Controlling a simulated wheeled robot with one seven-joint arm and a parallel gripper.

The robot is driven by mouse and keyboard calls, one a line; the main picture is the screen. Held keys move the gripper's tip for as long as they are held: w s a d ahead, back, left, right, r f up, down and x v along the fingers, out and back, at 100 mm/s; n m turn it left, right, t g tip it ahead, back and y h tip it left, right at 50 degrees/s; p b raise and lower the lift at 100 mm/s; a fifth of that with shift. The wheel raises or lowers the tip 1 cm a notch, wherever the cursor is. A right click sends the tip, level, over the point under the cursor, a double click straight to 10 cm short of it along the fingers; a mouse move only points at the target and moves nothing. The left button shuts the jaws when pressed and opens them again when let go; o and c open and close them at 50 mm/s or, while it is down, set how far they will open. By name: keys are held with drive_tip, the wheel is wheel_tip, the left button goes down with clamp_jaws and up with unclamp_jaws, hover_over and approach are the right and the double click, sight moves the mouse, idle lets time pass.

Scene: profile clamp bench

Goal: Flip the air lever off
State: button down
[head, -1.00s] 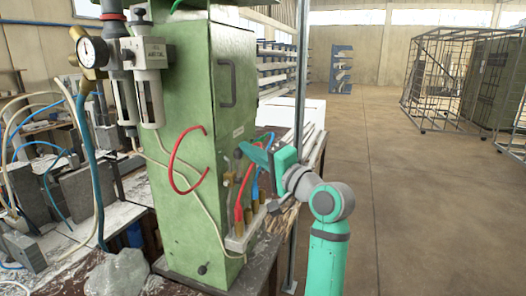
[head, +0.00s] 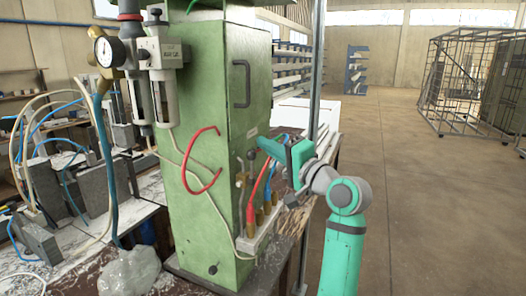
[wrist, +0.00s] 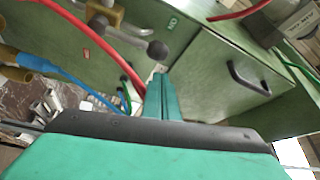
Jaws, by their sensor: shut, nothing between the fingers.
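The air lever (head: 251,157) is a small dark grey lever with a round knob, on the front of the green cabinet (head: 205,185) above the coloured hoses. In the wrist view, dark ball-ended bars (wrist: 128,39) sit by a brass fitting (wrist: 100,10) at the upper left. My gripper (head: 264,146) is just right of the lever, its green fingers pointing at the cabinet. In the wrist view the fingers (wrist: 160,76) are together with nothing between them, close below the nearer ball. Whether they touch it I cannot tell.
Red and blue hoses (head: 262,182) rise from brass fittings on a strip below my gripper. A red hose loop (head: 192,165) and a pressure gauge (head: 104,52) are to the left. A black door handle (head: 242,83) is above. Open floor (head: 430,200) lies to the right.

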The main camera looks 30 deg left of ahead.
drive_tip(key=w+v, duration=0.1)
drive_tip(key=v, duration=0.9)
drive_tip(key=shift+w+d, duration=0.15)
drive_tip(key=shift+d, duration=0.05)
drive_tip(key=shift+w, duration=0.1)
